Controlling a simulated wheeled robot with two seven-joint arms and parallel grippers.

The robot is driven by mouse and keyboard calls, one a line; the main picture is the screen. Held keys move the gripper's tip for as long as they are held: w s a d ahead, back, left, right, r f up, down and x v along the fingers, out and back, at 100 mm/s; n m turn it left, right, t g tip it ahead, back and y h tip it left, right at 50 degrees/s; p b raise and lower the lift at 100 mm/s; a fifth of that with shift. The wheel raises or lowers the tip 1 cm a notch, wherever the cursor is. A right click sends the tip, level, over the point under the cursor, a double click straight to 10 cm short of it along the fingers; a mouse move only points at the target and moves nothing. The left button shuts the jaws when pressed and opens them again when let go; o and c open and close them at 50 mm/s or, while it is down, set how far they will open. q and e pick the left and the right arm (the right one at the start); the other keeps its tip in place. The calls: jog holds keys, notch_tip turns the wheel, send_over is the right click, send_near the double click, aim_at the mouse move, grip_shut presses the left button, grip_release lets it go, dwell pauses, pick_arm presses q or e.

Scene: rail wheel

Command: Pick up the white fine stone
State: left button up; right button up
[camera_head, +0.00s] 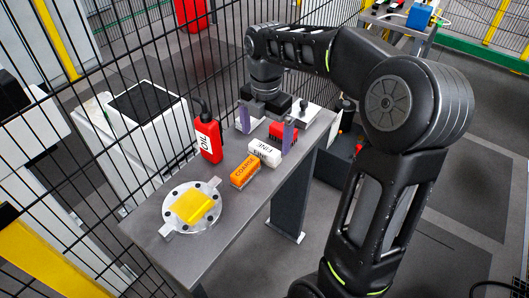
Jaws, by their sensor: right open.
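The white fine stone (265,152) is a small white block marked "FINE". It lies on the grey table (225,235), just behind the orange block marked "COARSE" (245,171). My right gripper (267,130) is open, with its two purple fingers spread apart and pointing down. It hangs above the back part of the table, slightly behind the white stone in the picture. The right finger is close to the stone's far end; I cannot tell whether they touch. My left gripper is out of view.
A red oil bottle (208,137) stands at the table's left edge. A red block (284,132) lies behind the white stone, partly hidden by the right finger. A round metal plate with a yellow pad (193,206) lies at the front. A black wire fence (150,60) runs behind the table.

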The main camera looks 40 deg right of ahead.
aim_at(264, 147)
jog(key=shift+f, duration=0.2)
notch_tip(264, 147, down, 5)
jog(key=shift+w, duration=0.15)
dwell(0.3)
jog(key=shift+c, duration=0.3)
jog(key=c, duration=1.4)
jog(key=shift+c, duration=0.2)
notch_tip(264, 147, up, 10)
jog(key=shift+r, duration=0.1)
dwell(0.4)
